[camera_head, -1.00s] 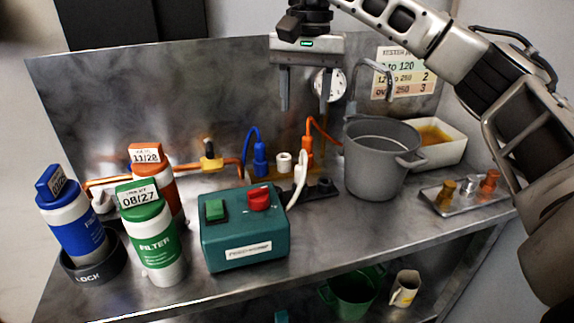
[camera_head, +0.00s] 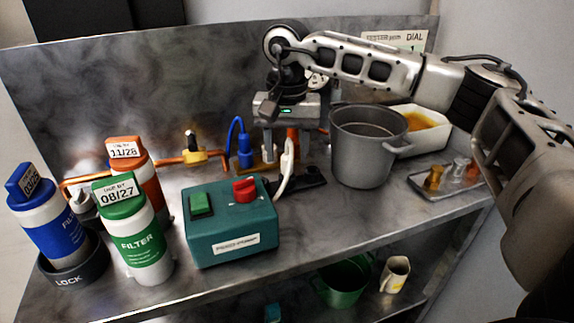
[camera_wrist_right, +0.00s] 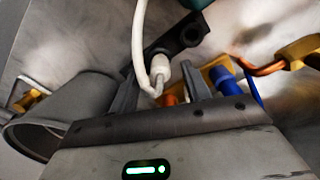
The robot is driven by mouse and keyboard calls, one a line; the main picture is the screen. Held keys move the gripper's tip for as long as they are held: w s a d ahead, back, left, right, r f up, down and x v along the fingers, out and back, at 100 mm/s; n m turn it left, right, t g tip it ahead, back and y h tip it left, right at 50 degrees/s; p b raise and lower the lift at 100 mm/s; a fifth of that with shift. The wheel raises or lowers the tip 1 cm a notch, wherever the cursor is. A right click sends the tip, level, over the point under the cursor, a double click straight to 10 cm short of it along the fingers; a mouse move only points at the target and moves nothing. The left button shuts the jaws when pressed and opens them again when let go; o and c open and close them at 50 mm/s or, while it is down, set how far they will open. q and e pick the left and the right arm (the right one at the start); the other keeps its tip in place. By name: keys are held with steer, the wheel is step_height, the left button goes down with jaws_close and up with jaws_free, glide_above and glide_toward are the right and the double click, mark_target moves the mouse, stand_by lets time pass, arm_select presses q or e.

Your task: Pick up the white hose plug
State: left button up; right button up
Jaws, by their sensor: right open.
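The white hose plug (camera_head: 288,154) stands upright at the back of the counter, with its white hose curving down from it to the front. In the right wrist view the plug (camera_wrist_right: 158,62) is between the two fingertips, with the hose running up the picture. My right gripper (camera_head: 286,150) is open, pointing down around the plug. In the right wrist view its fingers (camera_wrist_right: 158,76) lie either side of the plug, with a gap showing; I cannot tell any contact. My left gripper is out of view.
A blue plug (camera_head: 244,150) stands close left of the gripper; an orange plug (camera_wrist_right: 171,100) is partly hidden behind it. A grey pot (camera_head: 362,160) stands close right. Filter bottles (camera_head: 141,245) stand left.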

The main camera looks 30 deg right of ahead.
step_height(320, 180, down, 2)
steer(key=shift+f, duration=0.15)
jaws_close()
